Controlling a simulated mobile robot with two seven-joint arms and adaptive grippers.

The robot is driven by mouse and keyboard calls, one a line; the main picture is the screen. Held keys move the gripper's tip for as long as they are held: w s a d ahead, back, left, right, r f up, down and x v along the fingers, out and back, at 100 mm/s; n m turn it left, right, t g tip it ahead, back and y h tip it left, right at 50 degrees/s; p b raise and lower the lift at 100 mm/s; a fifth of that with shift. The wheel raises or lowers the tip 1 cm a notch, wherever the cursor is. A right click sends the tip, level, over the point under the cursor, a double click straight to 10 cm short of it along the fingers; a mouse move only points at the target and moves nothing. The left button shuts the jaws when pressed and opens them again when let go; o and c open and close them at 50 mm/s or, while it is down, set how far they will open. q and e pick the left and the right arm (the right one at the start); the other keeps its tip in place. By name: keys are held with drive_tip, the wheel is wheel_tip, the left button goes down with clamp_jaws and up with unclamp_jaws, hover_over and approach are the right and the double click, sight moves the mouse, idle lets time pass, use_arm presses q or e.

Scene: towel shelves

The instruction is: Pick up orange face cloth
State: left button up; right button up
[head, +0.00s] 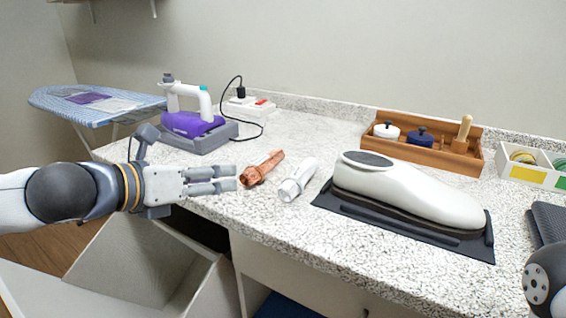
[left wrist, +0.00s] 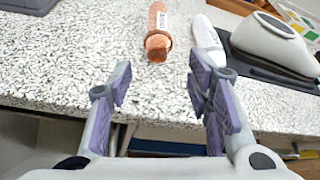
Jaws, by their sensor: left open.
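The orange face cloth (head: 262,168) is a rolled, orange-brown bundle with a band, lying on the speckled counter near its front edge. In the left wrist view the cloth (left wrist: 157,32) lies beyond the fingertips, roughly in line with the gap between them, with a pale label on it. My left gripper (head: 234,178) is just left of the cloth's near end in the head view. Its fingers are apart and empty in the left wrist view (left wrist: 160,82). My right gripper is not in view.
A white roll (head: 298,180) lies close to the right of the cloth. A white shoe-like form (head: 405,190) sits on a dark mat (head: 330,204). A purple iron (head: 192,123) stands behind left, its cord behind the cloth. A wooden tray (head: 468,161) stands at the back.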

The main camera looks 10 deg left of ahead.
sight(243, 173)
use_arm(q)
drive_tip(key=x, duration=0.2)
drive_tip(key=b+x, duration=0.1)
drive_tip(key=x, duration=0.2)
drive_tip(key=shift+s+f, duration=0.2)
drive_tip(key=shift+f, duration=0.15)
drive_tip(key=x, duration=0.6)
drive_tip(key=shift+w+r, duration=0.3)
drive_tip(key=shift+w, duration=0.1)
drive_tip(key=shift+s+a+r, duration=0.1)
drive_tip(key=shift+c, duration=0.2)
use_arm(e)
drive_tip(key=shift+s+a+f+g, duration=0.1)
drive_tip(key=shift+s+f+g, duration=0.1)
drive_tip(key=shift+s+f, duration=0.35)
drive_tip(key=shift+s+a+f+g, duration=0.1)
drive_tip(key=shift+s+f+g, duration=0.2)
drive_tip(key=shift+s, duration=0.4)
use_arm(q)
drive_tip(key=c, duration=0.9)
